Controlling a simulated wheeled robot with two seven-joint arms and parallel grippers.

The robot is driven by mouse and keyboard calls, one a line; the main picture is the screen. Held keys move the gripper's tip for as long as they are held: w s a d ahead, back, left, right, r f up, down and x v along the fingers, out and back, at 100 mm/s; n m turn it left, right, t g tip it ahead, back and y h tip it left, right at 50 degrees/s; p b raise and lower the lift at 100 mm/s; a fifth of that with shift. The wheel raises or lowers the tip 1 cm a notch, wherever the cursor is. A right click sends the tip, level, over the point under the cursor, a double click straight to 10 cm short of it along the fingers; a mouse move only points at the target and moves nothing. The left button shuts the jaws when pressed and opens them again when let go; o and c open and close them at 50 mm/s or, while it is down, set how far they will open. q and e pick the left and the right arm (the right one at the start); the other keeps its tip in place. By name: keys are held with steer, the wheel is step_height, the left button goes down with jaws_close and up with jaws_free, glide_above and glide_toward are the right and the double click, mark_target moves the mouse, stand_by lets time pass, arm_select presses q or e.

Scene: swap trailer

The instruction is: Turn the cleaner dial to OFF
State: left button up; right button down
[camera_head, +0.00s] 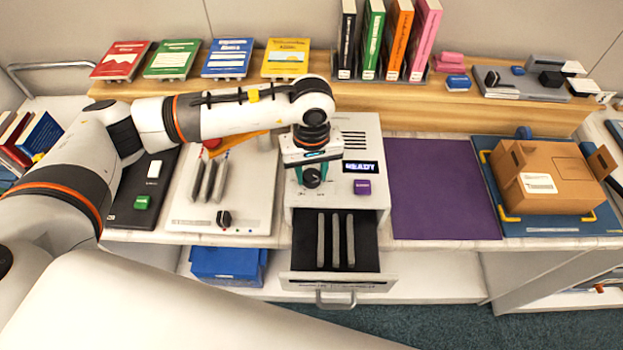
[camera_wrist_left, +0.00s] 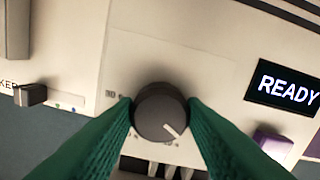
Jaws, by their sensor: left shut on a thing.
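The cleaner (camera_head: 365,128) is a white box with a display reading READY (camera_head: 360,167). Its round dark dial (camera_head: 312,177) sits on the front face and also shows in the left wrist view (camera_wrist_left: 160,112), with a pale pointer line towards the lower right. My left gripper (camera_head: 311,172) is shut on the dial, with a green finger on each side in the left wrist view (camera_wrist_left: 160,110). The dial's markings are too small or covered to read. My right gripper is not in view.
The cleaner's drawer (camera_head: 336,277) is open, with several grey slabs inside. A purple button (camera_head: 362,187) is right of the dial. A white panel (camera_head: 240,190) with grey slabs stands left. A purple mat (camera_head: 443,190) and a cardboard box (camera_head: 545,178) lie right.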

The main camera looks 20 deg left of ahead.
mark_target(311, 175)
arm_select(q)
steer(key=n+b, duration=0.1)
steer(key=b, duration=0.1)
steer(key=n+b, duration=0.1)
steer(key=n, duration=0.1)
steer(key=shift+f+n+b, duration=0.25)
steer(key=shift+n+b, duration=0.05)
steer(key=shift+b, duration=0.1)
steer(key=shift+r+n+b, duration=0.25)
steer(key=shift+n+b, duration=1)
steer(key=shift+n, duration=0.15)
steer(key=o, duration=1)
step_height(311, 175, up, 12)
steer(key=shift+r+b, duration=0.1)
steer(key=shift+b, duration=0.95)
